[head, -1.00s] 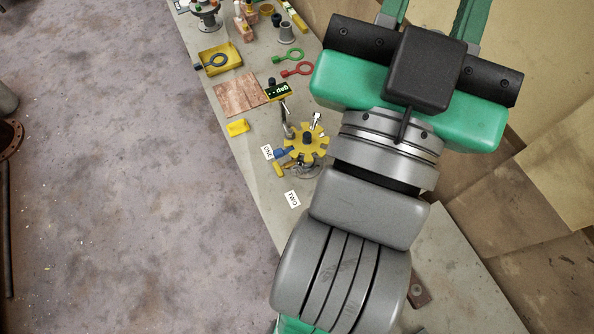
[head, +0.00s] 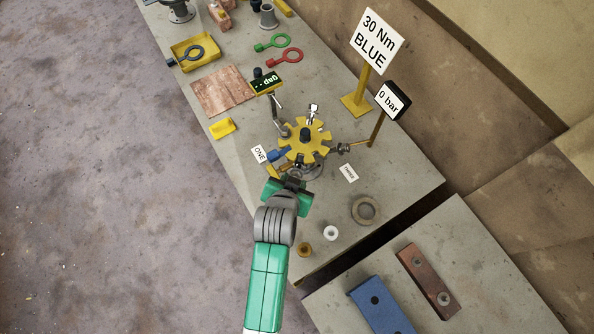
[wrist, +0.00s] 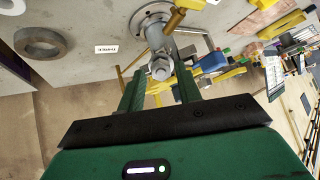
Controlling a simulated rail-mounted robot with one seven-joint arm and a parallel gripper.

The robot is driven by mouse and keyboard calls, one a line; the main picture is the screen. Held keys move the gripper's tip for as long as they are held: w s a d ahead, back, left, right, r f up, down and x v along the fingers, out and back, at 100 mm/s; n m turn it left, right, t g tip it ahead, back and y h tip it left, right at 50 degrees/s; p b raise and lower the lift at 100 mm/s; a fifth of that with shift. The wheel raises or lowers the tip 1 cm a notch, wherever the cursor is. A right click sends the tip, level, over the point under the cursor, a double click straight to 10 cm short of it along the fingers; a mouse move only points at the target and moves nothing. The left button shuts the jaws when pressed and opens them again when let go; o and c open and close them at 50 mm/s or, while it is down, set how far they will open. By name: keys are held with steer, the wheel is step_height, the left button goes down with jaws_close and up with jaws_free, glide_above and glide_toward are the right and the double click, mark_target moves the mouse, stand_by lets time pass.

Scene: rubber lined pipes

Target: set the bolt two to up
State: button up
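The yellow notched wheel (head: 306,150) with a dark knob stands on a flange on the bench. My gripper (head: 290,183) is at its near side in the head view and hides the bolt there. In the wrist view my gripper (wrist: 160,76) is open, with its green fingers either side of a silver bolt end with a hex nut (wrist: 160,68). Gaps show beside the nut, so it does not look gripped. The bolt's exact tilt is hard to tell. The ONE label (head: 259,154) and THREE label (head: 349,173) show; no TWO label is visible now.
A blue part (head: 279,155) sits at the wheel's left. A sign (head: 378,40) reads 30 Nm BLUE, and a gauge (head: 392,100) reads 0 bar. A grey ring (head: 366,210) and small washers lie to the right. Green and red ring tools (head: 290,57) lie behind.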

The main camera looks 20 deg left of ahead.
mark_target(298, 171)
steer(key=x, duration=0.6)
steer(key=shift+w, duration=0.15)
steer(key=shift+c, duration=0.2)
